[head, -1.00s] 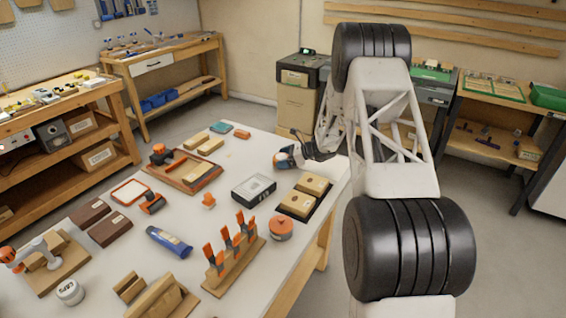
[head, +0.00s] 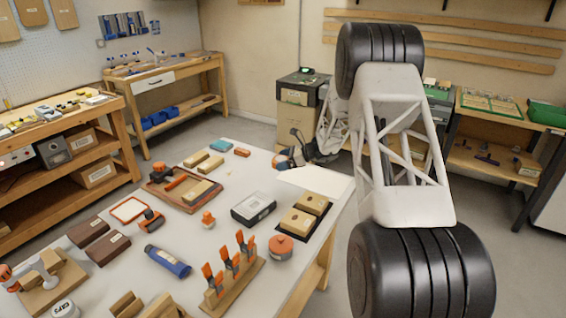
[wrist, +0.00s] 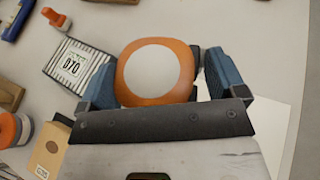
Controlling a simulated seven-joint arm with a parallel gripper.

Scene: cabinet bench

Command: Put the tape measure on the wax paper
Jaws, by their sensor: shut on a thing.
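My gripper (wrist: 160,76) is shut on the tape measure (wrist: 157,72), an orange rounded case with a grey disc on its face. Its blue fingers press on both sides of the case. In the head view my gripper (head: 290,158) is at the far right part of the bench, and the tape measure is mostly hidden there. The wax paper (head: 318,181) is a white sheet lying flat near the right edge, just beside and below the gripper in the picture. It also shows in the wrist view (wrist: 268,122), partly covered by the gripper. The tape measure appears held above the bench.
Wooden blocks on a dark tray (head: 304,214) lie in front of the paper. A black-and-white box (head: 253,208) is left of them. An orange-lidded round container (head: 281,248) and a rack of orange clamps (head: 233,268) stand nearer. Bare bench lies left of the gripper.

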